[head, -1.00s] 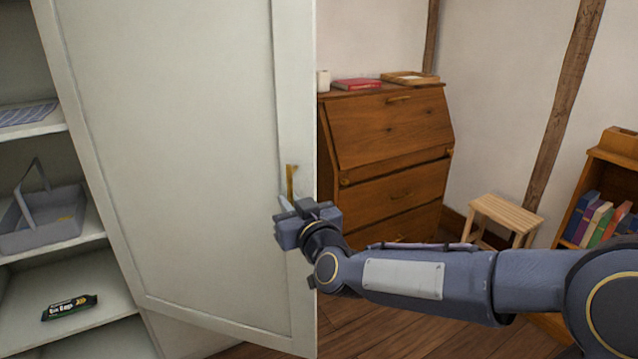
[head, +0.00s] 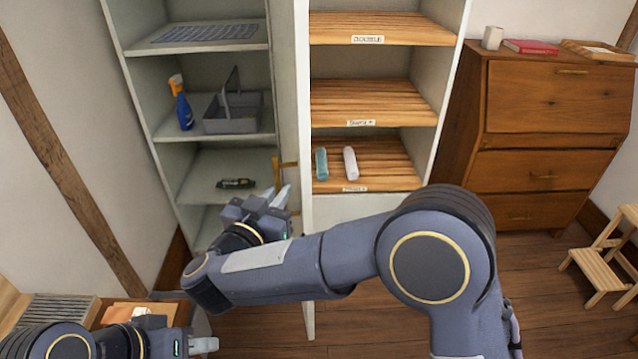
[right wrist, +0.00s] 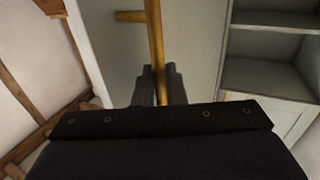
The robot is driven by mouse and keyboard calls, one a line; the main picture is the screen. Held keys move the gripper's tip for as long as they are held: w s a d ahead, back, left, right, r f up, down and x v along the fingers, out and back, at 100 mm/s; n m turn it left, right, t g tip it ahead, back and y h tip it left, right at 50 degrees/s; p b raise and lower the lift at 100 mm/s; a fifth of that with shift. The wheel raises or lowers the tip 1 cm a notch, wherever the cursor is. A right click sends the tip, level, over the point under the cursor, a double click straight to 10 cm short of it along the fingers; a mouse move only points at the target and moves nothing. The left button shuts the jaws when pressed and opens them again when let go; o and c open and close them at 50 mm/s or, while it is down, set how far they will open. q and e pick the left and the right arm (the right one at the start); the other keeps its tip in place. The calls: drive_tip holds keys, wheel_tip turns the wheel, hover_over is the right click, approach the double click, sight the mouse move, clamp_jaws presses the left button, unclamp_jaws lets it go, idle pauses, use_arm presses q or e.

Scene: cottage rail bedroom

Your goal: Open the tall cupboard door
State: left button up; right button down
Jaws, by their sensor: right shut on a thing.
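The tall cupboard's pale door (head: 303,110) stands open and is seen nearly edge-on in the head view, swung out from the shelves. My right gripper (head: 279,194) is shut on the brass bar handle (head: 286,164) on the door's left-hand face. In the right wrist view the handle (right wrist: 155,45) runs between the fingers (right wrist: 162,85), with the pale door behind it. The open cupboard (head: 207,155) shows grey shelves left of the door. My left gripper (head: 204,345) is low at the bottom left, away from the door; its finger gap is unclear.
The shelves hold a spray bottle (head: 181,103), a grey caddy (head: 233,112) and a dark packet (head: 236,184). Slatted wooden shelves (head: 370,103) with two bottles show right of the door. A wooden bureau (head: 532,120) and a step stool (head: 598,268) stand at the right, with bare floor before them.

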drive_tip(key=shift+m+h, duration=0.5)
drive_tip(key=shift+h, duration=0.3)
drive_tip(key=a, duration=0.4)
drive_tip(key=shift+s+a+r+p, duration=0.1)
drive_tip(key=shift+s+r+p, duration=0.15)
drive_tip(key=shift+p, duration=0.1)
drive_tip(key=shift+r, duration=0.1)
drive_tip(key=c, duration=1.9)
unclamp_jaws()
drive_tip(key=shift+o, duration=1.4)
drive_tip(key=shift+w+g, duration=0.2)
drive_tip(key=shift+g, duration=0.1)
drive_tip(key=shift+f, duration=0.2)
drive_tip(key=shift+s, duration=0.1)
drive_tip(key=shift+r, duration=0.1)
